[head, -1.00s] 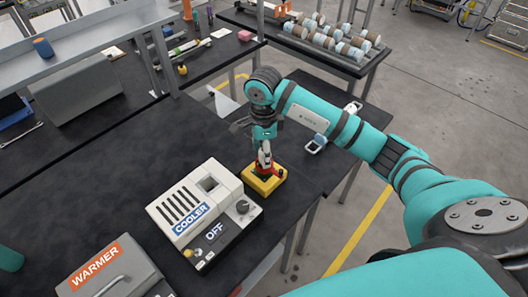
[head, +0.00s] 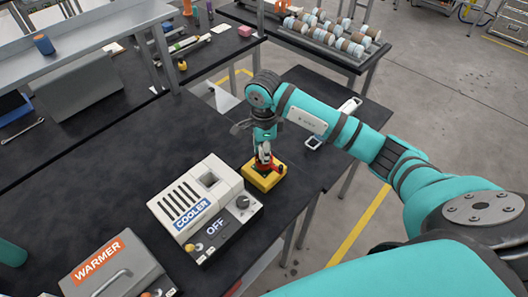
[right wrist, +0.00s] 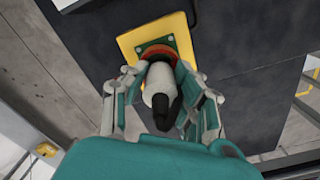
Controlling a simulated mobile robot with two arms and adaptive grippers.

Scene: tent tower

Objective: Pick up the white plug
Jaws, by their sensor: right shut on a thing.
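The white plug (right wrist: 157,82) has a black end and stands on a yellow box (right wrist: 136,40) with a green and orange-red fitting on top. In the head view the yellow box (head: 259,181) sits on the black table, right of the cooler. My right gripper (right wrist: 162,90) has its fingers closed around the plug, one on each side. In the head view this gripper (head: 264,153) points down at the box and partly hides the plug. Whether the plug is still seated in the fitting cannot be told.
A white cooler (head: 208,179) reading OFF stands just left of the yellow box. A grey warmer (head: 112,266) is at the front left. The table (head: 110,170) is clear behind the cooler. A rack of rolls (head: 330,35) stands on a table at the back.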

